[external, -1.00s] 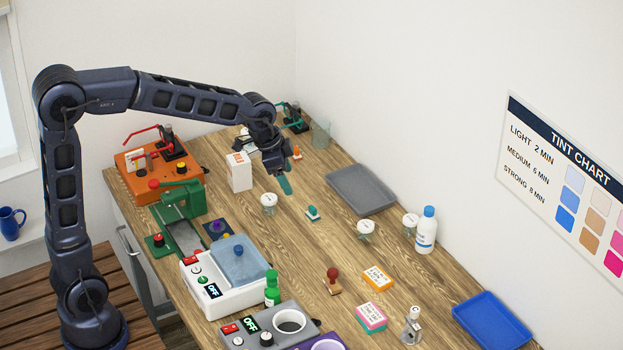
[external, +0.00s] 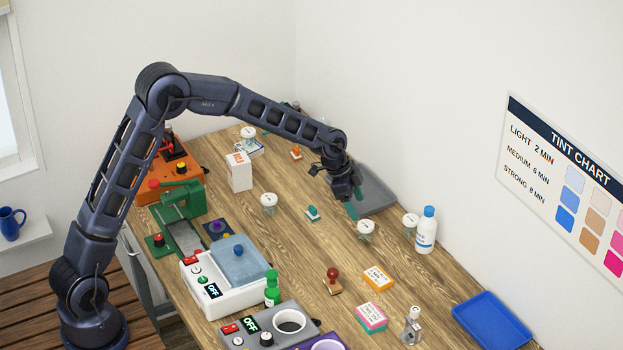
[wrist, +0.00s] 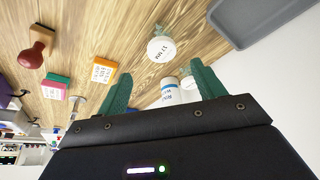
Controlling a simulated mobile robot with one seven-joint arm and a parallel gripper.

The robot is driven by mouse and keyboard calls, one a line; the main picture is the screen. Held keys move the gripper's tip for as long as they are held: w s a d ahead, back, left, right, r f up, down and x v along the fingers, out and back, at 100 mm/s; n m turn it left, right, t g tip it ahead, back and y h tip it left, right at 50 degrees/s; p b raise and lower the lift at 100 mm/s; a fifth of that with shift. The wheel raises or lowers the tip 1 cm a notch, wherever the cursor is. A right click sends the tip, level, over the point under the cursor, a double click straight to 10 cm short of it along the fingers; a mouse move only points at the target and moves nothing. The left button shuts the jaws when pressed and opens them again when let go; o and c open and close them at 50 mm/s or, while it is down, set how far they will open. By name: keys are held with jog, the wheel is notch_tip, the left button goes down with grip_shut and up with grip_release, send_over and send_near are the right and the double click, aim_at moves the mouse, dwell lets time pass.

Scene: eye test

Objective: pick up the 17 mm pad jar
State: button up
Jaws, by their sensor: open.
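A small clear jar with a white lid (external: 365,231) stands on the table just in front of and below my gripper (external: 355,203). In the wrist view this jar (wrist: 161,49) lies just beyond the gap between my teal fingers (wrist: 161,71); its small lid print looks like 17 MM, but I cannot read the first part surely. My gripper is open and empty, above the table and apart from the jar. Similar white-lidded jars stand by the bottle (external: 410,222), at mid-table (external: 268,202) and at the back (external: 248,133); their lid print is too small to read.
A white bottle with a blue cap (external: 426,232) stands right of the jars. A grey tray (external: 380,198) lies partly behind my gripper. Bare wood lies left of the jar.

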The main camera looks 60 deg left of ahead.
aim_at(363, 224)
jog(key=x, duration=0.5)
jog(key=shift+w+f, duration=0.15)
jog(key=shift+f, duration=0.1)
jog(key=shift+a+x, duration=0.15)
jog(key=shift+x, duration=1.2)
jog(key=shift+a+x, duration=0.15)
jog(key=shift+x, duration=1.25)
jog(key=shift+f, duration=0.1)
jog(key=c, duration=1.1)
